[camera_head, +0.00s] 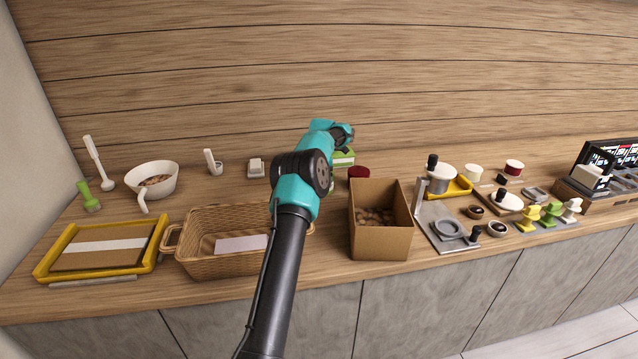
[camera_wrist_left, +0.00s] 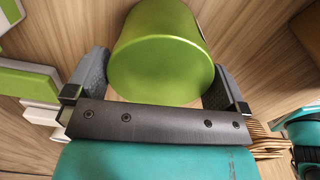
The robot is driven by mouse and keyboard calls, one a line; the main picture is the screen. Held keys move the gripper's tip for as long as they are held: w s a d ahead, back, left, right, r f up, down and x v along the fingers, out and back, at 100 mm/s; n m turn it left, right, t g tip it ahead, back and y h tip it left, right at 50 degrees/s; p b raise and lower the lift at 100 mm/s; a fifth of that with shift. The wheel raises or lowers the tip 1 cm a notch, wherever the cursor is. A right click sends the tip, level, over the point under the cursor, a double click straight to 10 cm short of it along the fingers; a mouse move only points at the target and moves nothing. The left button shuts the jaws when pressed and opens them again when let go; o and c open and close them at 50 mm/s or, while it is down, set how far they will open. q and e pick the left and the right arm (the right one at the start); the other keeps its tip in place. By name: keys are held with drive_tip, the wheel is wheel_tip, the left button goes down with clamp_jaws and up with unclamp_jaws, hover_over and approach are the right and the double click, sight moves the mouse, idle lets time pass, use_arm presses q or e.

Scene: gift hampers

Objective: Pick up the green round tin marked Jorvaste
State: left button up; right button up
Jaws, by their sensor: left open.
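A green round tin (camera_wrist_left: 160,68) fills the upper middle of the left wrist view. Its smooth end faces the camera, and no marking can be read on it. My left gripper (camera_wrist_left: 156,76) is open, with one grey finger on each side of the tin. A small gap seems to show at the left finger; contact at the right finger cannot be told. In the head view my left gripper (camera_head: 342,134) is over the back of the counter, its fingers mostly hidden by my arm. My right gripper is not seen.
A cardboard box (camera_head: 380,240) and a wicker basket (camera_head: 215,266) stand in front. A white bowl (camera_head: 150,170) is left; stands and stamps are right.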

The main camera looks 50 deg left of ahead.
use_arm(q)
wheel_tip(320, 180, down, 2)
drive_tip(key=shift+f, duration=0.15)
idle(0.4)
drive_tip(key=c, duration=0.8)
drive_tip(key=shift+r, duration=1.9)
drive_tip(key=s+d, duration=0.3)
drive_tip(key=d, duration=0.1)
drive_tip(key=s+d, duration=0.4)
drive_tip(key=s+d+r, duration=0.1)
drive_tip(key=s+d, duration=0.2)
drive_tip(key=d, duration=0.1)
drive_tip(key=shift+s+d+r, duration=0.1)
drive_tip(key=shift+s, duration=0.1)
